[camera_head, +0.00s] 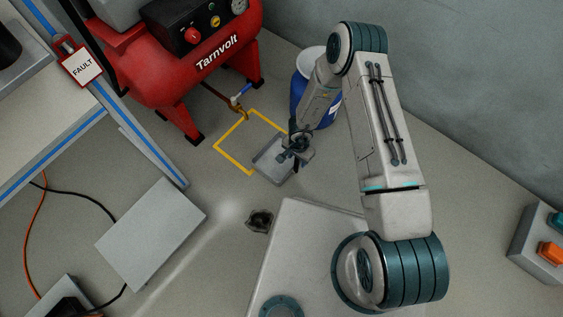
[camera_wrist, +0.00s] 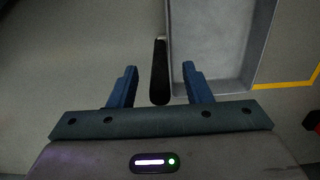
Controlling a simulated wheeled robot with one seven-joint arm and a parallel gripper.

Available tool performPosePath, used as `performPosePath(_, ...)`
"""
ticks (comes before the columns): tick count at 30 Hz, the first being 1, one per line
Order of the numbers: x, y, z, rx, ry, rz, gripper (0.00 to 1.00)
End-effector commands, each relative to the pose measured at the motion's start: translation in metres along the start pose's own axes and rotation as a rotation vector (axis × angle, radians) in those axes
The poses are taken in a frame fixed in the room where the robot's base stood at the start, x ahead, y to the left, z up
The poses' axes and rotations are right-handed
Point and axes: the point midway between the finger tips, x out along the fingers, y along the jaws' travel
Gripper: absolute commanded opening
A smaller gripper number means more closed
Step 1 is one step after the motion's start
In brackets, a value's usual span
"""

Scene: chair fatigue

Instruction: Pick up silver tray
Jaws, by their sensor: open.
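The silver tray (camera_head: 268,164) is a shallow grey rectangular pan on the floor, partly inside a yellow outline. In the wrist view the tray (camera_wrist: 215,40) fills the upper right, with its near side wall running up the picture. A black bar-like handle (camera_wrist: 160,72) stands beside that wall; whether it joins the tray I cannot tell. My gripper (camera_head: 293,150) is over the tray's right side and hides part of it. In the wrist view my gripper (camera_wrist: 160,85) is open, with a blue finger on each side of the black handle. The right finger is close to the tray wall.
A red compressor (camera_head: 187,65) stands behind the tray, and a blue drum (camera_head: 300,97) stands just behind my gripper. A grey panel (camera_head: 150,233) and a small dark object (camera_head: 259,220) are in front to the left.

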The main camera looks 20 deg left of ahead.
Motion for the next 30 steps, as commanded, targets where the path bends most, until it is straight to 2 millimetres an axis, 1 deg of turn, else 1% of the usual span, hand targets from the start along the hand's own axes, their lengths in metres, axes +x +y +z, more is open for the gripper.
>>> performPosePath(1,0.007,0.000,0.000,-0.001,0.001,0.000,0.45)
performPosePath(8,0.006,0.000,0.000,0.000,0.000,-0.001,0.45)
performPosePath(9,0.006,0.000,0.000,0.000,0.000,-0.001,0.39)
performPosePath(11,0.006,0.000,0.000,0.000,0.000,-0.001,0.22)
performPosePath(12,0.006,0.000,0.000,0.000,0.000,-0.001,0.11)
performPosePath(13,0.006,0.000,0.000,0.000,0.000,-0.001,0.03)
performPosePath(14,0.006,0.000,0.000,0.000,0.000,-0.001,0.00)
performPosePath(24,0.005,-0.001,0.000,0.000,0.000,-0.002,0.00)
performPosePath(30,-0.007,-0.001,0.000,0.002,0.000,-0.002,0.00)
